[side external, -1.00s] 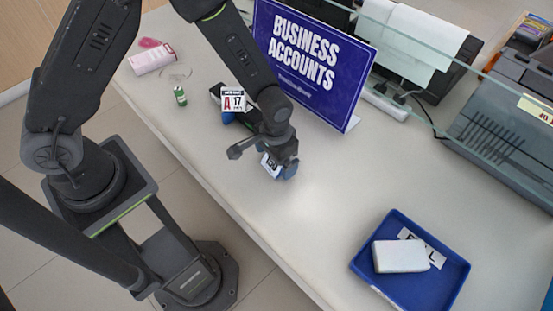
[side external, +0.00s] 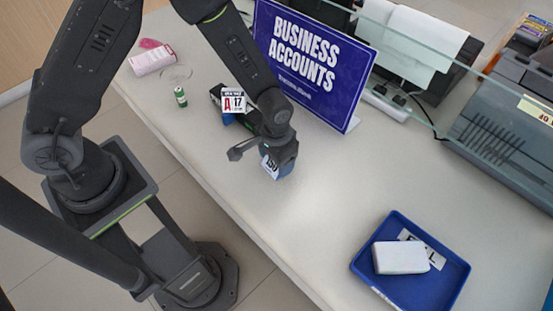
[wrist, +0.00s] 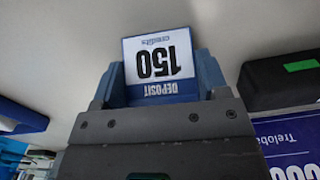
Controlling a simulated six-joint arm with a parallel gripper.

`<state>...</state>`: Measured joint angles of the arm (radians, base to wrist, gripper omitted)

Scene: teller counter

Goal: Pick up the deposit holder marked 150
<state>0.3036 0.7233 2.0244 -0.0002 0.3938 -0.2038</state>
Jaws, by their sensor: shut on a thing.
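The deposit holder (side external: 269,167) shows its white card marked 150 low at my gripper, over the counter. In the wrist view its card (wrist: 158,62) reads upside down, with "DEPOSIT" on a blue band. My gripper (side external: 281,168) points down and is shut on this holder. In the wrist view, blue-grey parts flank the card on both sides between the dark gripper body. The holder's underside is hidden, so I cannot tell whether it touches the counter.
An A 17 card (side external: 233,101) and a dark box stand just behind my gripper. The purple BUSINESS ACCOUNTS sign (side external: 310,60) is close behind. A blue tray (side external: 437,293) holding a white block (side external: 401,257) lies at lower right. Counter between is clear.

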